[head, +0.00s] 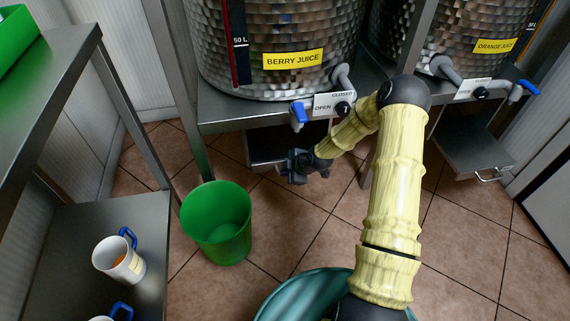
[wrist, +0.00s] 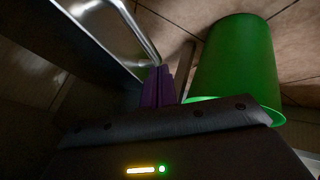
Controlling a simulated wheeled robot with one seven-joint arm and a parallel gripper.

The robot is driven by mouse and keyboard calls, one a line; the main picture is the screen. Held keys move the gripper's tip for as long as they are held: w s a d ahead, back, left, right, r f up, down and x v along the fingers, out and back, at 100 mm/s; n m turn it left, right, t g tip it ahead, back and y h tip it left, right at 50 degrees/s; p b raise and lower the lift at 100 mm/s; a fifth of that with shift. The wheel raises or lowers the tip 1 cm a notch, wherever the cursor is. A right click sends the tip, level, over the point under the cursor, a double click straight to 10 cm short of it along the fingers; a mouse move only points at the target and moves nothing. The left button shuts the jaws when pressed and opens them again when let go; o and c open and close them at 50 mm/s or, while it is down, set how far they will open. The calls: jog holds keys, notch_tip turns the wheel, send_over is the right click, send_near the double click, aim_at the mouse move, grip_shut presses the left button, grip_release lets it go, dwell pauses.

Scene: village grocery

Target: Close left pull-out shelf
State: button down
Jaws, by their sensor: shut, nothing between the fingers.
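The left pull-out shelf (head: 262,162) shows as a dark, low metal shelf under the berry juice tank (head: 285,45), behind and left of my gripper. My arm hides its right part. My gripper (head: 296,167) is low at the front of this shelf, pointing left; I cannot tell in the head view whether it touches. In the wrist view my purple fingers (wrist: 158,87) are together and empty. A shiny metal edge (wrist: 128,38), apparently the shelf's, runs down to close by the fingertips.
A green bin (head: 216,222) stands on the tiled floor left of my gripper; it also shows in the wrist view (wrist: 237,65). The right pull-out shelf (head: 462,140) sticks out under the orange juice tank. A side table (head: 120,215) with mugs (head: 119,260) stands left.

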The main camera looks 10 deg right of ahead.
jog(key=p+v, duration=0.4)
jog(key=v, duration=0.5)
jog(key=shift+r, duration=0.3)
jog(key=shift+s+d, duration=0.1)
jog(key=shift+d, duration=0.2)
jog(key=shift+a, duration=0.2)
